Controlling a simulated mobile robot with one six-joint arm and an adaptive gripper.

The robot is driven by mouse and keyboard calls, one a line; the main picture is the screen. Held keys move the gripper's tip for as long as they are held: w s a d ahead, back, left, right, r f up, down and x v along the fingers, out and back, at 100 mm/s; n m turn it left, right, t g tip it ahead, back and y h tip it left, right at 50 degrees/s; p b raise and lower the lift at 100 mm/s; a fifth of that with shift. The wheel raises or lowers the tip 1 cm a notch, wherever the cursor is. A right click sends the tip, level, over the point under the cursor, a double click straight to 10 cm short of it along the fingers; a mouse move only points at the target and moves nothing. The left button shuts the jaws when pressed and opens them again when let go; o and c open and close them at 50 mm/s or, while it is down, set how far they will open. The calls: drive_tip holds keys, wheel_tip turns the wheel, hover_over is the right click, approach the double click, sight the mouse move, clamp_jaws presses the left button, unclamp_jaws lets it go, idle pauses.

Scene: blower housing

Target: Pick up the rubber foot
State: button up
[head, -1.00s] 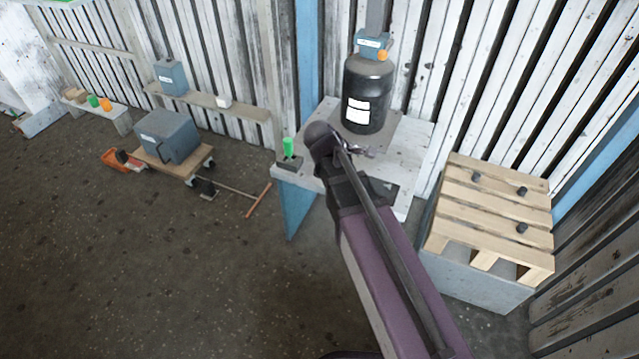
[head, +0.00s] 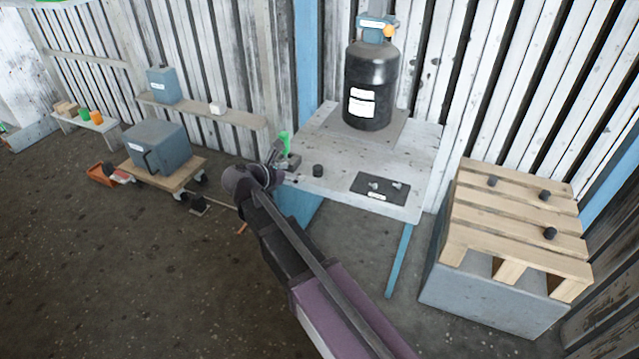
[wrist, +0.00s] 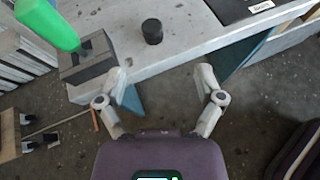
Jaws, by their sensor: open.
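A rubber foot (head: 318,170), a short black cylinder, stands upright on the white table near its front left edge. In the wrist view the rubber foot (wrist: 152,31) sits ahead of my gripper, between the lines of the two fingers but farther off. My gripper (wrist: 162,84) is open and empty, its fingers spread apart and just short of the table edge. In the head view my gripper (head: 284,172) is at the table's left end, partly hidden by my wrist. More black feet (head: 550,233) stand on the pallet at right.
A wooden pallet (head: 500,225) rests on a grey box.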

sight(314, 170)
drive_tip(key=shift+a+f+n+t+b, duration=0.15)
drive_tip(key=shift+a+f+n, duration=0.1)
drive_tip(key=shift+a, duration=0.2)
drive_tip(key=shift+a+f+n+t+b, duration=0.15)
drive_tip(key=shift+a+n, duration=0.1)
drive_tip(key=shift+a, duration=0.2)
drive_tip(key=shift+d, duration=0.1)
drive_tip(key=b+x, duration=0.3)
drive_tip(key=x, duration=0.4)
drive_tip(key=shift+f, duration=0.2)
drive_tip(key=shift+w+d+f, duration=0.15)
drive_tip(key=shift+w+d, duration=0.3)
drive_tip(key=shift+w, duration=0.05)
drive_tip(key=shift+f+b+x, duration=0.15)
drive_tip(key=shift+b+x, duration=0.45)
drive_tip(key=shift+x, duration=0.4)
drive_tip(key=shift+f+b+x, duration=0.15)
drive_tip(key=shift+b+x, duration=0.45)
drive_tip(key=shift+x, duration=0.35)
drive_tip(key=shift+w+d+f, duration=0.15)
drive_tip(key=shift+w+d, duration=0.2)
drive_tip(key=shift+d, duration=0.1)
